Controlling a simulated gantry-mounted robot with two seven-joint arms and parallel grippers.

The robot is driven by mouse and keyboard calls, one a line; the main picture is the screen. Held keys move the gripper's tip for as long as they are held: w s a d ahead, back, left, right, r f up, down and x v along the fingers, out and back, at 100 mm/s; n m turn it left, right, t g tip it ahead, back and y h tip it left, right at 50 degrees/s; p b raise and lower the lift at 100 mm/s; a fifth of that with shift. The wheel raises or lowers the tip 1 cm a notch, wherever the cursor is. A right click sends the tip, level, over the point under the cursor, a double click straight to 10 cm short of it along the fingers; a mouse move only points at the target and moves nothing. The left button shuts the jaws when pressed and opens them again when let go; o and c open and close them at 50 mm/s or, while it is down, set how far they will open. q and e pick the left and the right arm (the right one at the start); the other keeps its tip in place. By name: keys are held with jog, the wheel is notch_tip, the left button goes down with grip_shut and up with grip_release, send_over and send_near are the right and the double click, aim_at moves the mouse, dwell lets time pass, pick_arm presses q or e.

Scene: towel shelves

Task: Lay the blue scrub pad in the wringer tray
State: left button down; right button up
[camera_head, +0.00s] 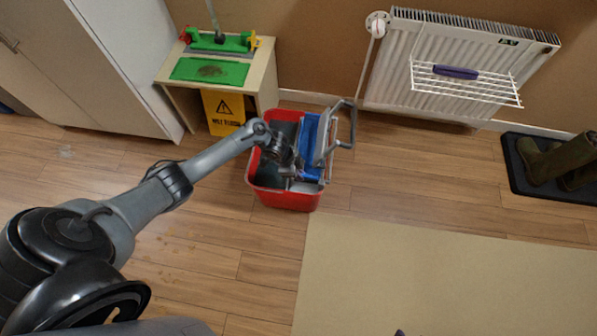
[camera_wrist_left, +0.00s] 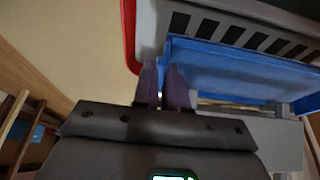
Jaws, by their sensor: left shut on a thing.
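The wringer tray (camera_head: 309,140) is a blue, rimmed panel in the right part of the red bucket (camera_head: 285,200). It also shows in the left wrist view (camera_wrist_left: 245,72), beside a grey slotted part. My left gripper (camera_head: 290,172) is down at the bucket, beside the tray's near end. In the left wrist view its two fingers (camera_wrist_left: 161,85) are nearly together, with a thin bluish sliver between them. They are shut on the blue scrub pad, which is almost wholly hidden. I cannot tell whether the pad touches the tray.
A grey lever handle (camera_head: 342,125) rises at the bucket's right side. A small table with a green tray (camera_head: 209,70) and a yellow sign (camera_head: 224,112) stands behind left. A radiator (camera_head: 430,60) with a rack is at the back right. A beige mat (camera_head: 440,270) lies in front.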

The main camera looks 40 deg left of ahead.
pick_arm(q)
jog(key=shift+s+d, duration=0.1)
jog(key=shift+d, duration=0.1)
dwell(0.3)
jog(key=shift+f, duration=0.35)
jog(key=shift+f+b, duration=0.35)
jog(key=shift+f, duration=0.15)
jog(key=shift+f+b, duration=0.45)
jog(key=shift+f, duration=0.25)
jog(key=shift+f+b, duration=0.55)
jog(key=shift+f, duration=0.2)
dwell(0.8)
jog(key=c, duration=1.5)
grip_release()
jog(key=o, duration=0.4)
jog(key=shift+s+d, duration=0.1)
jog(key=shift+s, duration=0.05)
jog(key=shift+r, duration=0.1)
